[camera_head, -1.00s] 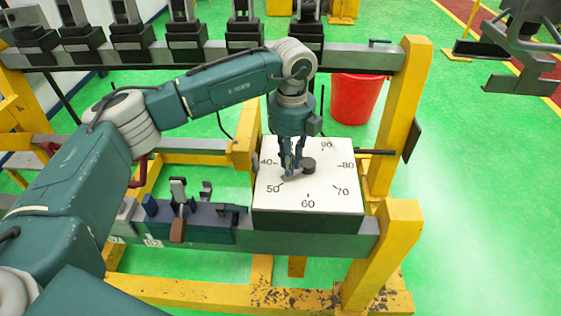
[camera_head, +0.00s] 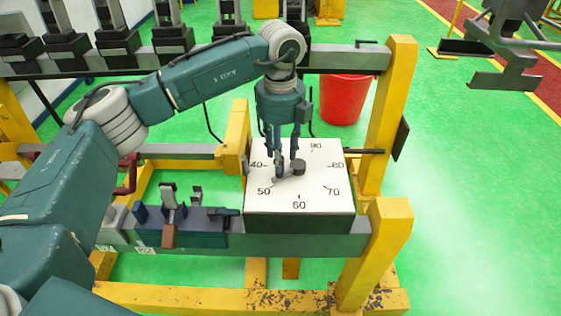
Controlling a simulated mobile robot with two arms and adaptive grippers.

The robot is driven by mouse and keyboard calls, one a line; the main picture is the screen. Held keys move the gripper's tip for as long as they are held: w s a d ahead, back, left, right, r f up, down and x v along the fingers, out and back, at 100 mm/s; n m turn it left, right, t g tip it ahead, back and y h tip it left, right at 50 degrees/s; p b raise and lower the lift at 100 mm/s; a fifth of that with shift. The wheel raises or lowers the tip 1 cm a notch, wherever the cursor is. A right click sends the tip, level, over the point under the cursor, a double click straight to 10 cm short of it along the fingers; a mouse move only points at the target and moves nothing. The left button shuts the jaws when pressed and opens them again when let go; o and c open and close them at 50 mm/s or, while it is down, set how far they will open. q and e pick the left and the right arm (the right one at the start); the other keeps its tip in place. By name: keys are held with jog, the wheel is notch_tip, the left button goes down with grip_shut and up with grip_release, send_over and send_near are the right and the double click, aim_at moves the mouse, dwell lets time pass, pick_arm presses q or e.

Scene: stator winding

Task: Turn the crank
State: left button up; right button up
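The crank (camera_head: 287,174) sits on the white top of a dial box (camera_head: 323,194) marked with numbers. It is small and grey, with a round dark knob at its right end, and points left and slightly down toward the 50 mark. My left gripper (camera_head: 285,153) points down over the crank from above. Its fingers are spread apart, with a short upright grey piece at the crank's left end close to the fingertips. I cannot tell whether the fingers touch it. My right gripper is not in view.
The box stands on a grey rail of a yellow frame (camera_head: 373,254). Left of it are small clamp-like fixtures (camera_head: 180,217) on the rail. A red bucket (camera_head: 345,100) stands behind.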

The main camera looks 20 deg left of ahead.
pick_arm(q)
notch_tip(320, 180, up, 8)
jog(key=shift+d+r, duration=0.15)
jog(key=shift+r, duration=0.1)
jog(key=shift+s+f, duration=0.1)
dwell(0.4)
